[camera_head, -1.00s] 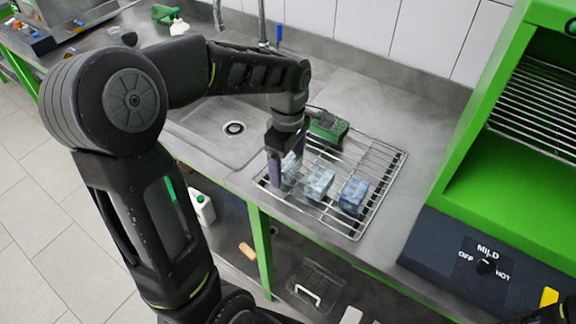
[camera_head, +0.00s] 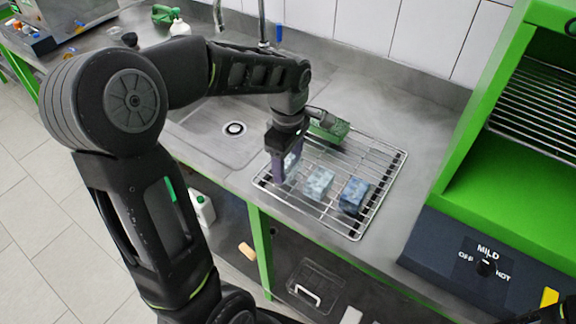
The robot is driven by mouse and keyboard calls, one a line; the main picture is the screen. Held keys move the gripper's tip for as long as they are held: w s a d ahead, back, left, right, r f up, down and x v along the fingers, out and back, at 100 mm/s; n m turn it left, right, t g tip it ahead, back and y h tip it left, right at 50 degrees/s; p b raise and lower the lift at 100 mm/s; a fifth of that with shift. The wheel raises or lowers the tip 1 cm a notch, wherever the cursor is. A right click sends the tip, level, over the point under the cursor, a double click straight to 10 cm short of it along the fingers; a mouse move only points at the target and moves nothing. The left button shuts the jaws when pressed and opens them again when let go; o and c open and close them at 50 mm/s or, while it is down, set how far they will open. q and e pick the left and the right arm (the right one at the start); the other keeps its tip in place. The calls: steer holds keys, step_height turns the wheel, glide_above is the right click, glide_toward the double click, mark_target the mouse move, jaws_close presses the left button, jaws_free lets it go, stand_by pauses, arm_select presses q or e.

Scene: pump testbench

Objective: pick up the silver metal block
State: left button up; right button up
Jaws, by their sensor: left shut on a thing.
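The block is partly hidden by the near finger and appears slightly above the rack. A pale blue-grey block (camera_head: 319,183) sits on the rack just right of the gripper. A dark blue block (camera_head: 354,195) sits further right on the rack. A green object (camera_head: 328,128) lies at the rack's back edge, behind the gripper.
A sink (camera_head: 205,130) lies left of the rack in the steel counter. A green-framed oven with a dark control panel (camera_head: 450,255) stands to the right. Tiled wall is behind. Bare counter (camera_head: 400,115) lies behind the rack.

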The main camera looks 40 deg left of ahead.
mark_target(288, 162)
arm_select(q)
steer(key=shift+r, duration=0.1)
step_height(288, 162, up, 10)
steer(key=p, duration=0.7)
